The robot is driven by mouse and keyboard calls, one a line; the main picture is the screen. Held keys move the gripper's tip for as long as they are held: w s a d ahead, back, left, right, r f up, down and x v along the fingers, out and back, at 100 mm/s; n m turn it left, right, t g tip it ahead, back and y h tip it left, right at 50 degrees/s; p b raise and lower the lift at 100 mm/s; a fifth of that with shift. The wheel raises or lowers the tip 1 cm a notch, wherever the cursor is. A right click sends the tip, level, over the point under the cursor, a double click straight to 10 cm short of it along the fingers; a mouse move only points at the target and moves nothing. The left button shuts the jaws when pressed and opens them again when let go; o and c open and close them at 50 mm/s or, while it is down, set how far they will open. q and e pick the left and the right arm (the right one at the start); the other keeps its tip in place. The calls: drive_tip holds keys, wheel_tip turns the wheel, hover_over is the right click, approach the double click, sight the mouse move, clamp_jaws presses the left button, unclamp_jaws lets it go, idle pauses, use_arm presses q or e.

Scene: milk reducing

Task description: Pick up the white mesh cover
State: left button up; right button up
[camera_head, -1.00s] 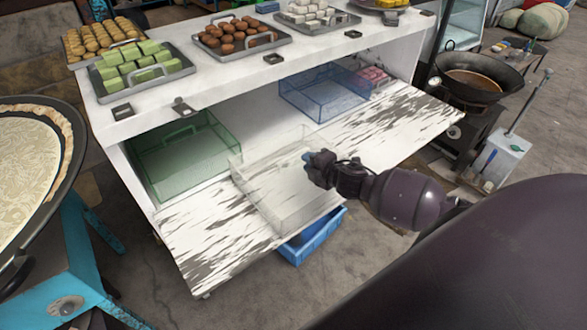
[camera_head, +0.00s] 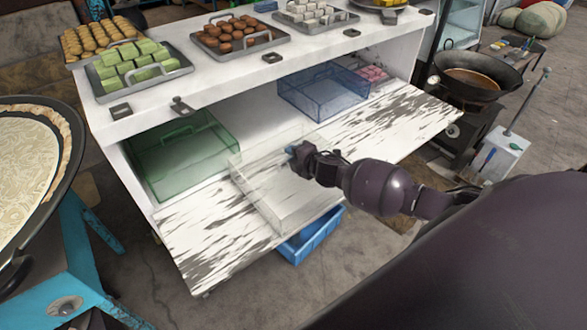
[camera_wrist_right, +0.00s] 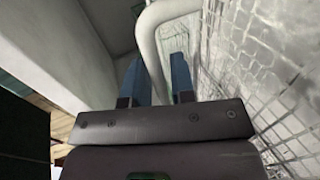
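The white mesh cover (camera_head: 270,205) is a pale, see-through box on the fold-out white shelf board in the head view. Its mesh wall fills the right of the right wrist view (camera_wrist_right: 265,70). Its white curved handle (camera_wrist_right: 153,50) runs between the two blue fingers of my right gripper (camera_wrist_right: 158,72). The fingers stand apart around the handle, with a small gap beside it. In the head view my right gripper (camera_head: 292,151) is at the cover's upper side. My left gripper is not in view.
A green clear cover (camera_head: 185,155) stands left on the shelf and a blue clear cover (camera_head: 320,92) stands at the back right. The stall's top edge with food trays (camera_head: 150,85) hangs above. A blue crate (camera_head: 312,238) is below the board.

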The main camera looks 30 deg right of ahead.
clamp_jaws()
drive_tip(key=shift+r, duration=0.1)
